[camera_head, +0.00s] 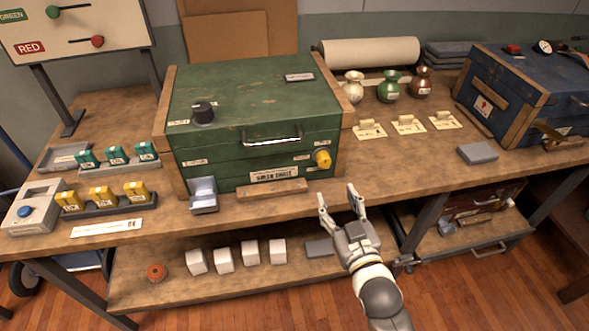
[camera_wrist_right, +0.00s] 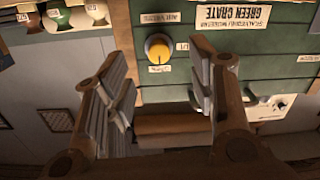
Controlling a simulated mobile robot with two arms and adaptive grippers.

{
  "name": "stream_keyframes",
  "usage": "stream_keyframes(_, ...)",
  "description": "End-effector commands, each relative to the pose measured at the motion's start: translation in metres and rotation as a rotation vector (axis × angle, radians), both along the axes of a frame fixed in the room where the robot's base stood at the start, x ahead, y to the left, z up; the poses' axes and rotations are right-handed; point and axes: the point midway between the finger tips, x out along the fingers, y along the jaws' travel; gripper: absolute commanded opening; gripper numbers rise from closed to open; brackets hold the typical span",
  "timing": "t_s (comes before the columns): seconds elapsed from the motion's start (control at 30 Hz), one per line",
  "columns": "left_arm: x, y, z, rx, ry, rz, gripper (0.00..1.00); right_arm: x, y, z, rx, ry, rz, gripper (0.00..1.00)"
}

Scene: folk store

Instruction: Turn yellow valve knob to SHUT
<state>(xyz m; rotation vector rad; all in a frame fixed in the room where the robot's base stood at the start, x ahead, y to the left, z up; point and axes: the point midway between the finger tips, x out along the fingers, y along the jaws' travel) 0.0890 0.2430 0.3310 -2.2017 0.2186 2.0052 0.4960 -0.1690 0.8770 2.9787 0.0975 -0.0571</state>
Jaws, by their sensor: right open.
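The yellow valve knob (camera_head: 322,158) sits on the right part of the front face of the green crate (camera_head: 240,95). Small labels surround the knob, too small to read. The knob also shows in the right wrist view (camera_wrist_right: 158,48), upside down, beyond the space between the fingers. My right gripper (camera_head: 341,196) is open and empty, in front of and a little below and right of the knob, not touching it. In the right wrist view my gripper's fingers (camera_wrist_right: 165,95) are spread on either side. My left gripper is not in view.
The crate has a front handle (camera_head: 272,138), a black knob (camera_head: 203,113) on top and an open metal tray (camera_head: 203,195) at its lower left. A wooden strip (camera_head: 272,190) lies before it. A blue crate (camera_head: 530,95) stands right.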

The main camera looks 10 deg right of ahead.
Motion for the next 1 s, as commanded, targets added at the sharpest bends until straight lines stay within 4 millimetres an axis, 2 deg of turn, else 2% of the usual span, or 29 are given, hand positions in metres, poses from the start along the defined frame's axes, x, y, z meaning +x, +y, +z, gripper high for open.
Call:
stream_keyframes(0.1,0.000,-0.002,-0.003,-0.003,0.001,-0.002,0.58,-0.001,-0.003,0.017,-0.002,-0.039,-0.007,0.51)
stream_keyframes(0.2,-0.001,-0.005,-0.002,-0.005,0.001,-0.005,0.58,0.005,-0.003,0.021,-0.001,-0.046,-0.008,0.51)
stream_keyframes(0.43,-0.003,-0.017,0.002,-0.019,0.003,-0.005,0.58,0.039,-0.001,0.022,-0.001,-0.046,-0.007,0.51)
stream_keyframes(0.7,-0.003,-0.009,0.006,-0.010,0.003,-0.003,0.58,0.085,0.002,0.021,-0.002,-0.045,-0.007,0.51)
stream_keyframes(0.83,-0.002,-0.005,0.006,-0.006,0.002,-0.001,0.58,0.098,0.003,0.020,-0.001,-0.043,-0.007,0.51)
stream_keyframes(1.0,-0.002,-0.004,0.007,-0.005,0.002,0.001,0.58,0.106,0.003,0.019,-0.001,-0.042,-0.006,0.51)
